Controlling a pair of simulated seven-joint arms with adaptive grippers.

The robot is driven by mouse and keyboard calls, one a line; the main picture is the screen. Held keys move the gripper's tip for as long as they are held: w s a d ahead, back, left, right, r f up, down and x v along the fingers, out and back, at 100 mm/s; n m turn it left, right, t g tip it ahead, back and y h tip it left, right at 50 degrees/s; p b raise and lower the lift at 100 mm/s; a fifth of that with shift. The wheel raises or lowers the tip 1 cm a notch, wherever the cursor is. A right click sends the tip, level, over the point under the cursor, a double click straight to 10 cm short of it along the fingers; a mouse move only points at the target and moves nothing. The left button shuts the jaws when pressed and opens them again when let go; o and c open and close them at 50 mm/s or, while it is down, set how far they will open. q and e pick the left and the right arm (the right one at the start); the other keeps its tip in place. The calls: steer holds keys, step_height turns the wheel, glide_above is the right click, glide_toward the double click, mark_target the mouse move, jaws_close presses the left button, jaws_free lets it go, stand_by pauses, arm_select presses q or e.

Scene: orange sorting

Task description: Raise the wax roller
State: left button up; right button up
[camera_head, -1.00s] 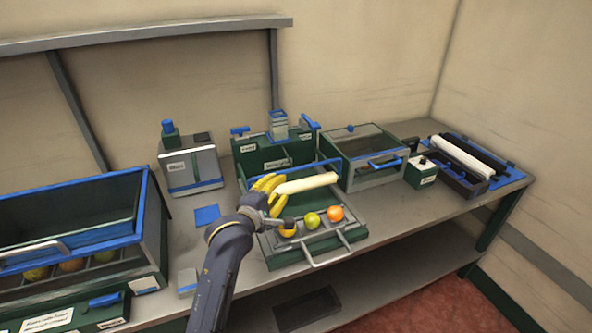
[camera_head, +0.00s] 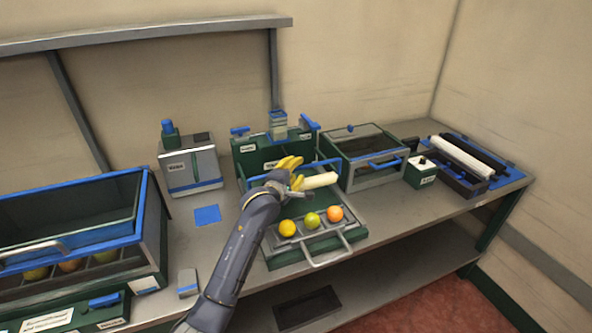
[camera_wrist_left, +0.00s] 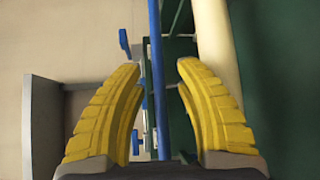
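A cream roller (camera_head: 320,181), which I take to be the wax roller, lies across the green tray unit (camera_head: 352,222) in the middle of the bench. My left gripper (camera_head: 294,168), with yellow ridged fingers, is over the roller's left end and hides it. In the left wrist view the fingers (camera_wrist_left: 160,65) are spread apart with nothing gripped. A blue bar (camera_wrist_left: 157,75) runs through the gap between them, farther off. The cream roller (camera_wrist_left: 217,45) shows beyond the right finger, outside the gap. My right gripper is not in view.
A yellow fruit (camera_head: 287,228), a green one (camera_head: 312,220) and an orange (camera_head: 335,213) sit at the tray's front, near a metal handle (camera_head: 327,252). A lidded box (camera_head: 375,150) stands right of it. A white roller (camera_head: 461,157) lies in a far-right tray.

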arm_select(q)
steer(key=shift+w, duration=0.1)
jaws_close()
stand_by(0.3)
stand_by(0.4)
